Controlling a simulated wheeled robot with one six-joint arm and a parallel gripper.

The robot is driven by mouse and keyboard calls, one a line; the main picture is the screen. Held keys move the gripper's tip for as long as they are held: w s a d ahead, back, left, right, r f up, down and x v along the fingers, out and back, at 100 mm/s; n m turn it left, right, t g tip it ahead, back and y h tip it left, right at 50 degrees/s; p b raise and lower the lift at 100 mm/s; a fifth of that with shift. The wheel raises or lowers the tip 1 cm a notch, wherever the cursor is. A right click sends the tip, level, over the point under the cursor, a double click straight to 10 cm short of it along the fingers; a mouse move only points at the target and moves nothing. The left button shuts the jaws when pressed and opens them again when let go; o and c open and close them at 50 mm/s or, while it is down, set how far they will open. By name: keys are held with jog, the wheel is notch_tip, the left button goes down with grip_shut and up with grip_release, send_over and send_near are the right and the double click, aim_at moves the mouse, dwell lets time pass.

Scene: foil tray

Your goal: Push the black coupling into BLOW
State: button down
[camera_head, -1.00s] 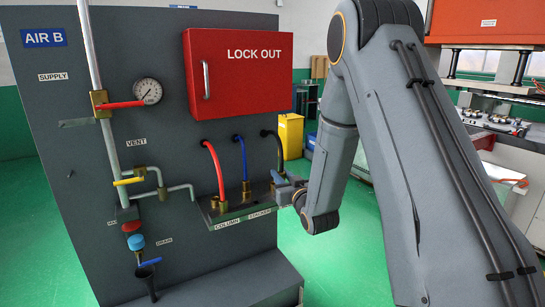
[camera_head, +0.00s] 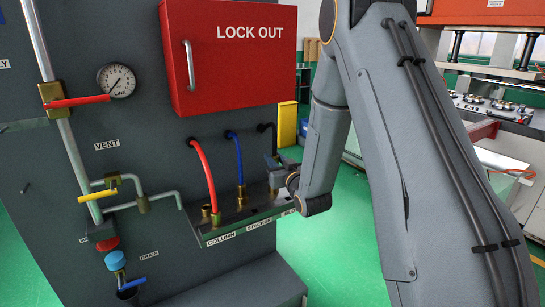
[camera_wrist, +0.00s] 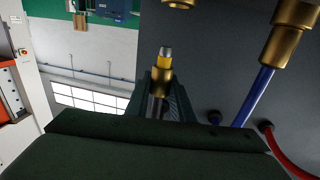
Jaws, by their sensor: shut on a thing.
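My gripper (camera_head: 274,164) is at the right end of the manifold shelf (camera_head: 238,220), below the black hose (camera_head: 263,127). In the wrist view my gripper (camera_wrist: 163,92) is shut on the black hose's coupling (camera_wrist: 162,75), a brass body with a yellow band and silver tip. The tip points toward a brass fitting (camera_wrist: 178,3) at the top edge, with a gap between them in the picture. The labels COLUMN and STACKER show on the shelf front. The third label is mostly hidden by my arm, so I cannot read BLOW.
The red hose (camera_head: 201,170) and blue hose (camera_head: 238,160) run to brass couplings left of my gripper. The red LOCK OUT box (camera_head: 235,62) hangs above. Valves and pipes with a yellow handle (camera_head: 98,196) are at left.

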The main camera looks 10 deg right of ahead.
jog(key=shift+a+f+b, duration=0.3)
jog(key=shift+f+b, duration=0.15)
jog(key=shift+f, duration=0.45)
jog(key=shift+f+b, duration=1.2)
jog(key=shift+f, duration=0.65)
jog(key=shift+f+b, duration=0.5)
jog(key=shift+f, duration=0.15)
jog(key=c, duration=1.5)
grip_release()
jog(key=shift+o, duration=0.2)
